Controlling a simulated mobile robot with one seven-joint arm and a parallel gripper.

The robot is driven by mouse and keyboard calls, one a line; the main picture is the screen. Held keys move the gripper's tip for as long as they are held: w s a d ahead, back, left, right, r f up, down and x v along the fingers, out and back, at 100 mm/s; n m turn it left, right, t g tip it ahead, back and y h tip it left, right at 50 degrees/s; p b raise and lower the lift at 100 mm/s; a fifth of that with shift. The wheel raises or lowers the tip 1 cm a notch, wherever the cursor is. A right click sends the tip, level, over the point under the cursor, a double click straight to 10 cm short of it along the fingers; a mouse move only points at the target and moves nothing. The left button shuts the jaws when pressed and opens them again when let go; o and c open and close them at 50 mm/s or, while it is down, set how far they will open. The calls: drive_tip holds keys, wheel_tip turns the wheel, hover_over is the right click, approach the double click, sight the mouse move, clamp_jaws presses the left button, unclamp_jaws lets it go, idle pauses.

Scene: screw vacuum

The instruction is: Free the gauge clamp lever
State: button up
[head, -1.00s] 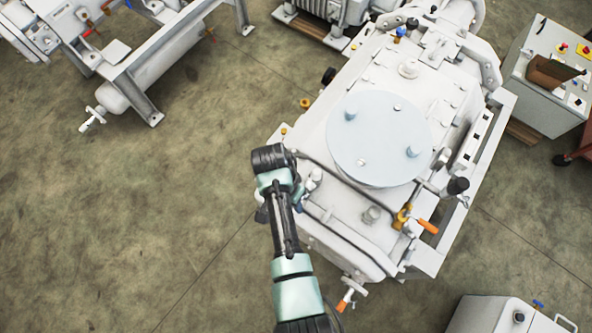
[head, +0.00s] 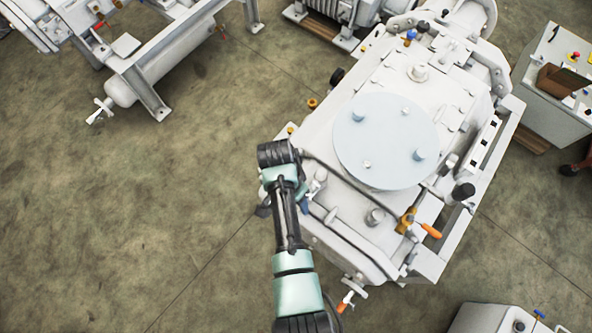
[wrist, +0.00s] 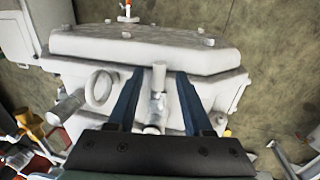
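My gripper (wrist: 160,75) is open in the wrist view, with two dark blue fingers spread apart. A pale upright fitting (wrist: 158,78) with a shiny metal part (wrist: 156,106) below it lies between the fingers in the picture. I see a gap on both sides, and I cannot tell how deep the fingers reach around it. I cannot make out the gauge clamp lever as a separate part. In the head view my gripper (head: 304,205) is mostly hidden by my wrist, at the left side of the white vacuum machine (head: 385,225), close to a pale fitting (head: 319,181).
A round pale lid (head: 386,142) tops the machine. A hose (head: 340,178) runs beside my wrist. An orange-handled valve (head: 429,230) sits at the right, and another orange handle (head: 346,301) at the front. The floor (head: 130,220) to the left is clear.

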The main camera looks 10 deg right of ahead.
wheel_tip(320, 180, up, 13)
drive_tip(key=w+a, duration=0.1)
drive_tip(key=w, duration=0.1)
drive_tip(key=shift+a+b, duration=0.25)
drive_tip(key=shift+b, duration=0.05)
drive_tip(key=shift+f, duration=0.15)
idle(0.4)
